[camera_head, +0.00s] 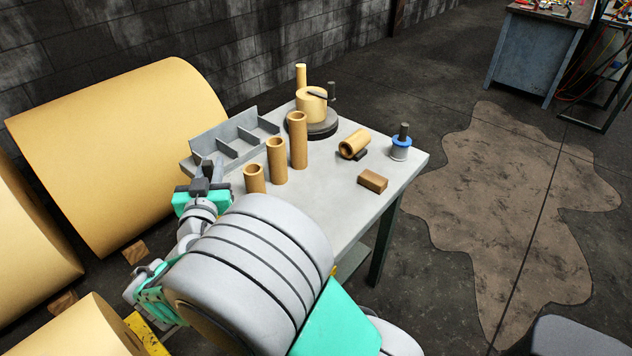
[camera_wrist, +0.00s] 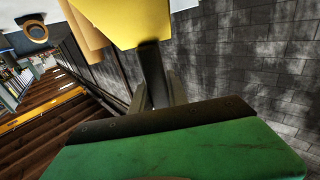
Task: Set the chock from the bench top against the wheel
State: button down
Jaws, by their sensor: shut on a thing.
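My gripper (camera_head: 203,183) has a green body and dark fingers and is raised just off the bench's left end, near the grey divided rack. In the wrist view its fingers (camera_wrist: 153,82) are shut on a bright yellow, flat-faced piece (camera_wrist: 128,20), apparently the chock. Its far side is out of frame. I cannot make this piece out in the head view. No wheel is clearly visible; large yellow rolls (camera_head: 118,145) lie on the floor at left, apart from my gripper. A brown block (camera_head: 372,181) lies on the bench.
The grey bench (camera_head: 335,205) carries the rack (camera_head: 236,137), several upright brown tubes (camera_head: 298,142), a lying tube (camera_head: 355,143), a round dark base (camera_head: 318,128) and a blue-ringed spool (camera_head: 400,143). Small wood blocks (camera_head: 134,251) sit beside the rolls.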

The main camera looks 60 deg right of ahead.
jog(key=s+d+r+m+g+h+b, duration=0.1)
jog(key=s+d+r+m+g, duration=0.2)
jog(key=s+d, duration=0.45)
jog(key=s+d+r+m+g+h, duration=0.1)
jog(key=s+d+m+g, duration=0.35)
jog(key=s, duration=0.65)
jog(key=s+d+r+m+g+h+b, duration=0.1)
jog(key=s+d+r+m+g, duration=0.1)
jog(key=s+d+g, duration=0.65)
jog(key=w+d+f+t+p, duration=0.1)
jog(key=w+d+f, duration=0.4)
jog(key=d+f, duration=0.5)
notch_tip(320, 180, down, 3)
jog(key=shift+d+f+t, duration=0.15)
jog(key=shift+d+t, duration=0.1)
jog(key=shift+t, duration=0.55)
jog(key=shift+f, duration=0.2)
jog(key=c, duration=1.3)
grip_release()
